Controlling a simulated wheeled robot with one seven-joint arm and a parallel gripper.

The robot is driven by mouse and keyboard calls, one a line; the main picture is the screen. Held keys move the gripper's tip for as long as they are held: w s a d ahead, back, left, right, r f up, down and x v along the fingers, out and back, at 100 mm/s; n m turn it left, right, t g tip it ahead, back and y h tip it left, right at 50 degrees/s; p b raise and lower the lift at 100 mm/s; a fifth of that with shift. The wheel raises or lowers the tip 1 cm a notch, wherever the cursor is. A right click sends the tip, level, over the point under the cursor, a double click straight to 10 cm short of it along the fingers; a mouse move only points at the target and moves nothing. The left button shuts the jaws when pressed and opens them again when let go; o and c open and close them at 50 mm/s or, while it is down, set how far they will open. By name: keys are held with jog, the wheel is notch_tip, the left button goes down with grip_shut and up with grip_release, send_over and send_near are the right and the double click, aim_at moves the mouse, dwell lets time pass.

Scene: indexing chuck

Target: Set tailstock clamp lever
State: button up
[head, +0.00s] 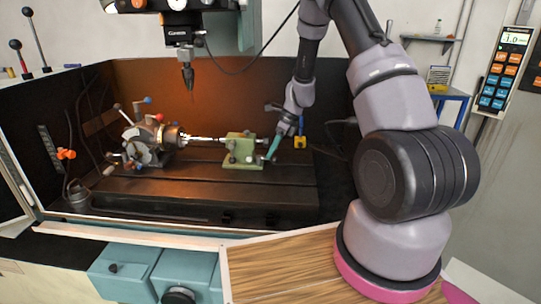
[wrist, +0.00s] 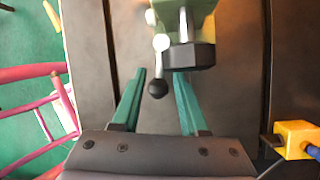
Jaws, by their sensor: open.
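The green tailstock (head: 240,150) stands on the slotted machine table, right of the indexing chuck (head: 150,138). Part of the tailstock (wrist: 208,8) shows at the top of the wrist view, with a dark block at its near end. A silver clamp lever (wrist: 159,62) with a black ball knob (wrist: 158,88) points toward my gripper. My gripper (wrist: 160,76) is open, its teal fingers on either side of the knob with gaps on both sides. In the head view my gripper (head: 273,148) is at the tailstock's right end; the lever is hard to make out there.
A spindle with a tool (head: 187,70) hangs above the chuck. A yellow block (head: 300,142) is right of my gripper and shows at the right of the wrist view (wrist: 293,140). Dark walls enclose the table (head: 220,190), whose front is clear.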

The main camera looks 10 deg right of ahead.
jog(key=shift+x, duration=0.95)
grip_shut()
jog(key=shift+s+d, duration=0.1)
jog(key=shift+d, duration=0.05)
dwell(0.7)
